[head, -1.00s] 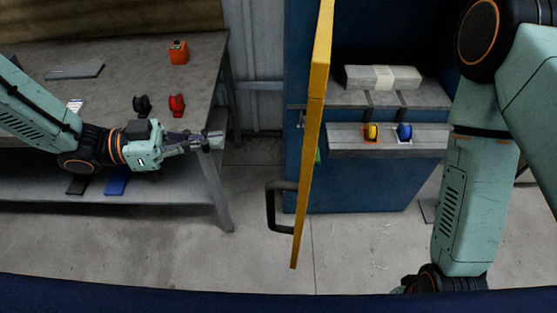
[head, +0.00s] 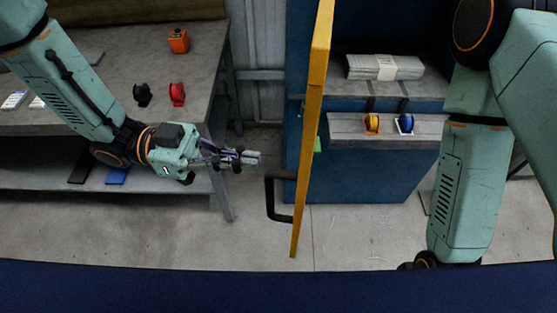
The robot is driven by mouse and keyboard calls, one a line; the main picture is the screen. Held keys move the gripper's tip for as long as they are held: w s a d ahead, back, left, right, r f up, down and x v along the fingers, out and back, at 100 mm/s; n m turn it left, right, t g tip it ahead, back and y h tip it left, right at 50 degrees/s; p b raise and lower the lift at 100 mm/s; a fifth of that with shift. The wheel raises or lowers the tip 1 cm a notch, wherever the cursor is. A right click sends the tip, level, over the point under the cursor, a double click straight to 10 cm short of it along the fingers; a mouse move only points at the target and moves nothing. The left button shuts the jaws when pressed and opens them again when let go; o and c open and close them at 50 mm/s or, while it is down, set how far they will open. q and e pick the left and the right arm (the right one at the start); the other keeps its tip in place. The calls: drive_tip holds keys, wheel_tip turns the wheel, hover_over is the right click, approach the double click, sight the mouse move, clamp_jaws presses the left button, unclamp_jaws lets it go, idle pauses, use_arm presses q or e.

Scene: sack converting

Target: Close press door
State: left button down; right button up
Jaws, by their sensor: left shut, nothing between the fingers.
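The press door (head: 312,130) is a yellow panel seen nearly edge-on, standing open in front of the blue press (head: 375,175). Its dark handle (head: 270,200) sticks out on the left side. My left gripper (head: 252,160) is shut and empty, just left of the door and a little above the handle, seemingly apart from it. My right arm (head: 468,190) hangs at the right; its gripper is not in view.
A banded grey stack (head: 384,67) lies inside the press. A ledge (head: 350,130) in front carries a yellow spool (head: 372,122) and a blue spool (head: 405,123). A grey workbench (head: 205,90) stands at the left. The floor below the door is clear.

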use_arm(q)
drive_tip(key=d, duration=0.2)
drive_tip(key=s+d, duration=0.1)
drive_tip(key=d, duration=0.2)
drive_tip(key=shift+d+p, duration=0.3)
drive_tip(key=shift+p, duration=0.1)
drive_tip(key=shift+s+d, duration=0.1)
drive_tip(key=shift+d, duration=0.1)
